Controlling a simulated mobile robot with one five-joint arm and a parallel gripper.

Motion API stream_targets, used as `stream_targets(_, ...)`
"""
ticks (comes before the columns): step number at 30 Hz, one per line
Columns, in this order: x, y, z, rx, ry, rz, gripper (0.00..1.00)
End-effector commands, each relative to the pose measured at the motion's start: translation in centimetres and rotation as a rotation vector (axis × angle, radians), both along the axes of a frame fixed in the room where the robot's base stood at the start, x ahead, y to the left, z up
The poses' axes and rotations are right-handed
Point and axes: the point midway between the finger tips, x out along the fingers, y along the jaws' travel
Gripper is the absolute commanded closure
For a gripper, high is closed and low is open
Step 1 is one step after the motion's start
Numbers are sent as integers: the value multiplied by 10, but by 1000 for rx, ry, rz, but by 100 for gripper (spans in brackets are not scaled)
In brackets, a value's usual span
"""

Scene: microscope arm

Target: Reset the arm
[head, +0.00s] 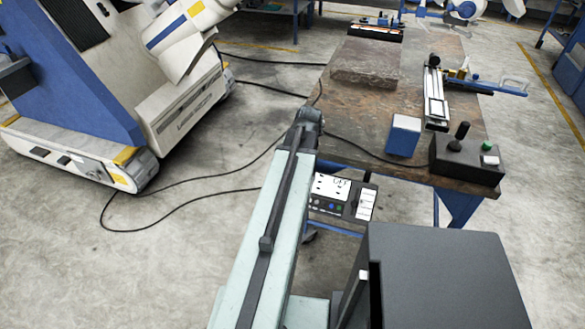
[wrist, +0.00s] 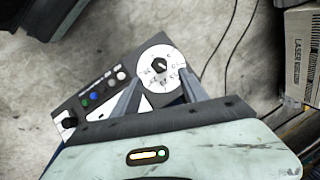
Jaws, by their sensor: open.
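A dark control panel (wrist: 130,63) shows in the wrist view, with a round white dial plate and black knob (wrist: 158,65), a row of small coloured buttons (wrist: 96,95) and another black knob (wrist: 68,122). In the head view the panel (head: 360,206) hangs by the table's front edge, partly hidden behind my pale arm. My gripper is not clearly visible there.
A large white and blue machine (head: 182,105) stands on tracks at left, with black cables across the floor. The worn table (head: 370,125) holds a stone slab (head: 366,62), a blue-white box (head: 404,136), a joystick box (head: 467,158) and a clamp (head: 436,95).

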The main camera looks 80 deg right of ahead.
Motion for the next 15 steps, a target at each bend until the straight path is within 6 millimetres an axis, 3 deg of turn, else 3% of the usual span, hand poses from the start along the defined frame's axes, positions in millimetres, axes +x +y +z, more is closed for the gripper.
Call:
stream_targets(11, 6, 0, 0, 0, 0, 10, 49)
stream_targets(14, 45, 2, 4, 0, 0, 75, 49)
stream_targets(15, 72, 5, 7, 0, 0, 119, 49)
